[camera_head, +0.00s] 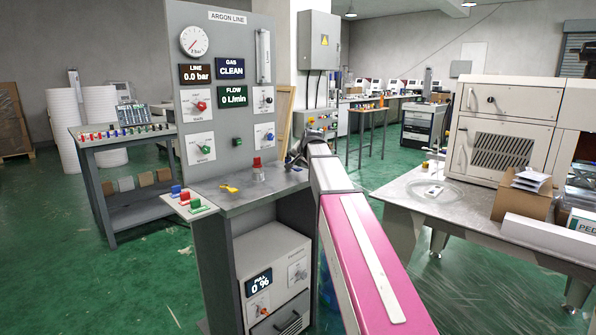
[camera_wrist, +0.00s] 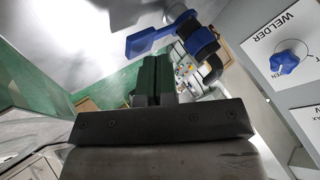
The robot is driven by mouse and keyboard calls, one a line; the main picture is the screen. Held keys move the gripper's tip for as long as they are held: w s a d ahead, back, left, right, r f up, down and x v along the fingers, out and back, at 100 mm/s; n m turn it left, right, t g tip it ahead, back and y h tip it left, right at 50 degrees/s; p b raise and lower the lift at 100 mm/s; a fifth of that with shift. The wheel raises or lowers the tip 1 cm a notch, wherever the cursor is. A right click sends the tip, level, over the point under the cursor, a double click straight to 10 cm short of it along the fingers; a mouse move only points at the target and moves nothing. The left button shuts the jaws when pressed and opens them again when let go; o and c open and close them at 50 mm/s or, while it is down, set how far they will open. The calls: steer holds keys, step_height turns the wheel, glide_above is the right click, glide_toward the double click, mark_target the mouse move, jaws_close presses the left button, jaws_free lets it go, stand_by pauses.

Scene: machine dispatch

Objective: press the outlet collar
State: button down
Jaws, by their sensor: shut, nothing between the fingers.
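The argon line panel (camera_head: 221,120) stands left of centre in the head view, above a grey bench top (camera_head: 262,186). My arm reaches to the panel's right edge, where my gripper (camera_head: 294,160) is small and partly hidden. In the wrist view my gripper (camera_wrist: 157,62) shows as two dark fingers close together, shut and empty. Just beyond the fingertips is a fitting with a flat blue lever (camera_wrist: 150,40) and a dark round part (camera_wrist: 212,68). I cannot tell for sure whether that dark part is the outlet collar, or whether the fingers touch it.
A panel with a blue knob (camera_wrist: 284,62) marked WELDER is close on the right in the wrist view. A red-topped part (camera_head: 257,163) and a yellow piece (camera_head: 229,188) are on the bench top. A table with a white machine (camera_head: 510,120) stands right of my arm.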

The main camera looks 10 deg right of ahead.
mark_target(299, 169)
steer(key=shift+f, duration=0.85)
stand_by(0.8)
steer(key=shift+r, duration=1.3)
steer(key=shift+r, duration=2.45)
steer(key=shift+s, duration=0.1)
